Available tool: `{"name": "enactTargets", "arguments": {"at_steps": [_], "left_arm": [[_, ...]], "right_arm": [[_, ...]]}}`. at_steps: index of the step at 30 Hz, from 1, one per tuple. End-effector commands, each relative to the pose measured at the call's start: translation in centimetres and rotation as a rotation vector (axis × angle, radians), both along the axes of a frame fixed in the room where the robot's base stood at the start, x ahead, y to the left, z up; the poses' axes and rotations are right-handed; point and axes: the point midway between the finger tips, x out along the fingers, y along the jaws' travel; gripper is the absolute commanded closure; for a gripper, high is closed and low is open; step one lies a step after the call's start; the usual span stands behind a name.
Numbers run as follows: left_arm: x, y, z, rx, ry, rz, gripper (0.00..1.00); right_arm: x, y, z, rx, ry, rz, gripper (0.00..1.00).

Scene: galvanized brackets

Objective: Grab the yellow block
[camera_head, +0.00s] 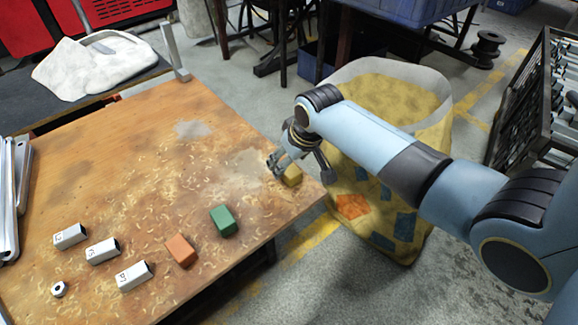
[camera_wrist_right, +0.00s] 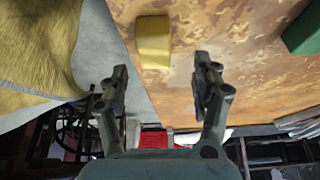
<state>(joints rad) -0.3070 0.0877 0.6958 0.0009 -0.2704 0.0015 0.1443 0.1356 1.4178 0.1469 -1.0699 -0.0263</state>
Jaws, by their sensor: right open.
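The yellow block (camera_head: 292,175) lies on the wooden table (camera_head: 140,140) near its right corner. It also shows in the right wrist view (camera_wrist_right: 153,42), ahead of and between the fingers, near the table edge. My right gripper (camera_head: 290,160) is over that corner, close to the block and partly beside it in the head view. In the right wrist view its fingers (camera_wrist_right: 160,85) are spread apart with nothing between the tips. My left gripper is not in view.
A green block (camera_head: 223,220), an orange block (camera_head: 181,250), several white labelled blocks (camera_head: 101,250) and a small metal ring (camera_head: 59,289) lie on the table. A large yellow-lined sack (camera_head: 385,110) stands beyond the table's right corner. The table's middle is clear.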

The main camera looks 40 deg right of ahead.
Motion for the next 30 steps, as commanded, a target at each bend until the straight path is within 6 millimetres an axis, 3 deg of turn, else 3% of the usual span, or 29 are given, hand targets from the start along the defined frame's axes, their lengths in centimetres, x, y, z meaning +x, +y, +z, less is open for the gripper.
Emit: {"name": "enactTargets", "arguments": {"at_steps": [9,18,30], "left_arm": [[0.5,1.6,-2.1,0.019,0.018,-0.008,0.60],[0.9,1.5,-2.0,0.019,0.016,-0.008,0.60],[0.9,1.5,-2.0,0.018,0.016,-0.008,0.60]], "right_arm": [[1.6,-0.7,-4.5,0.000,0.003,0.001,0.35],[1.9,-0.7,-4.6,0.000,-0.001,0.001,0.35],[1.9,-0.7,-4.6,0.000,0.000,0.001,0.87]]}}
